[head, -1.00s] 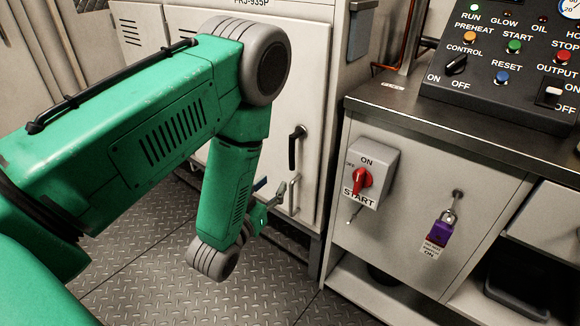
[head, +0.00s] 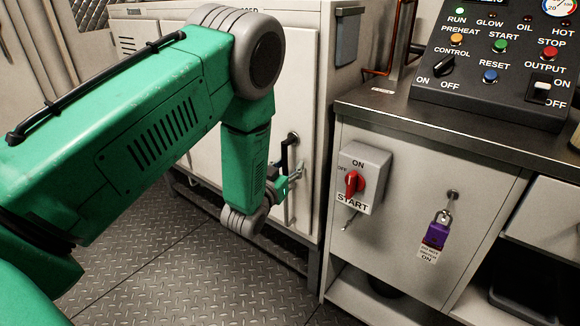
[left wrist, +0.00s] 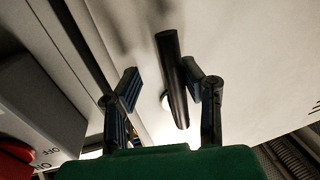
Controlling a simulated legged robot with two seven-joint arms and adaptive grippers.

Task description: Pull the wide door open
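The white cabinet door (head: 308,75) stands behind my left arm and looks shut. Its black upright handle (head: 291,145) is near the door's right edge. My left gripper (head: 286,178) is at the handle's lower part, partly hidden by my own wrist. In the left wrist view the handle (left wrist: 172,75) runs between the two spread fingers of the left gripper (left wrist: 163,88). The right finger is close to the handle, and I cannot tell whether it touches. A wider gap is on the left side. My right gripper is not in view.
A counter (head: 430,128) with a control panel (head: 495,75) stands to the right. A red rotary switch (head: 353,184) and a purple padlock (head: 437,233) are on its front. The checker-plate floor (head: 190,275) in front of the cabinet is clear.

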